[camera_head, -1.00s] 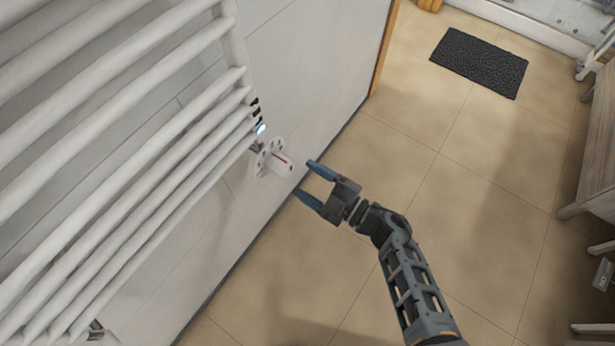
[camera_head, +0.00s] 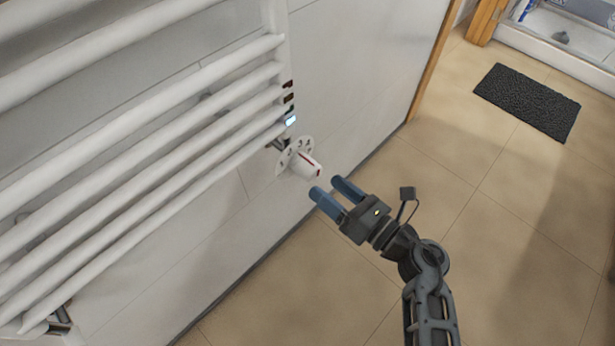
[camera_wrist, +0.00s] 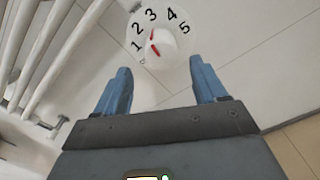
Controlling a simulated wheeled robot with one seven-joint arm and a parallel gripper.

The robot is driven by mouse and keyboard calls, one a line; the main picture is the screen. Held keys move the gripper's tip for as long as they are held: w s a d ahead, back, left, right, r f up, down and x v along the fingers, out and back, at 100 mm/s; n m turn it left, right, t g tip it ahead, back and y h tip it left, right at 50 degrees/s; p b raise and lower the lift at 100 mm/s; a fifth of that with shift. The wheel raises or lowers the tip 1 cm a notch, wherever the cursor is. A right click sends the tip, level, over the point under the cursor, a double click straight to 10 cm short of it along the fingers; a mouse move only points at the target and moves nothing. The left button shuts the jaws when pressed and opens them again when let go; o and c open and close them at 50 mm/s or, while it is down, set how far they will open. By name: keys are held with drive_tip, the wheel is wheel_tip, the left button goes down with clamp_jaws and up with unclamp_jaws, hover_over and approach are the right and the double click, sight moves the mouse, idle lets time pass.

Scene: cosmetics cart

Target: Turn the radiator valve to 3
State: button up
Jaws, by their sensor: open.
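The radiator valve is a white knob (camera_head: 306,165) on a round white dial plate (camera_head: 284,157) by the wall, at the lower right end of the radiator. The wrist view shows the knob (camera_wrist: 166,47) and the dial plate with numbers 1 to 5 around it. Two short red marks show on the knob; I cannot tell for certain which number it is set to. My gripper (camera_head: 328,188) is open and empty, just off the knob's free end. In the wrist view its blue fingers (camera_wrist: 160,70) are apart, with the knob ahead between them and apparently untouched.
The white tubular radiator (camera_head: 150,160) fills the left, close to the valve. A small lit display (camera_head: 290,120) is on its edge above the knob. The tiled floor (camera_head: 480,250) on the right is clear up to a dark mat (camera_head: 527,102).

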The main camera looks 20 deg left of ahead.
sight(317, 178)
drive_tip(key=shift+d+f+n, duration=0.15)
drive_tip(key=shift+d+n, duration=0.05)
drive_tip(key=shift+n, duration=0.8)
drive_tip(key=shift+w+a+b, duration=0.1)
drive_tip(key=shift+a+b, duration=0.1)
drive_tip(key=shift+b, duration=0.1)
drive_tip(key=shift+b+x, duration=0.4)
drive_tip(key=shift+x, duration=3.2)
drive_tip(key=shift+c, duration=0.2)
drive_tip(key=c, duration=0.9)
drive_tip(key=shift+m+p, duration=0.3)
drive_tip(key=shift+m, duration=0.1)
drive_tip(key=shift+c, duration=0.2)
drive_tip(key=shift+m, duration=0.7)
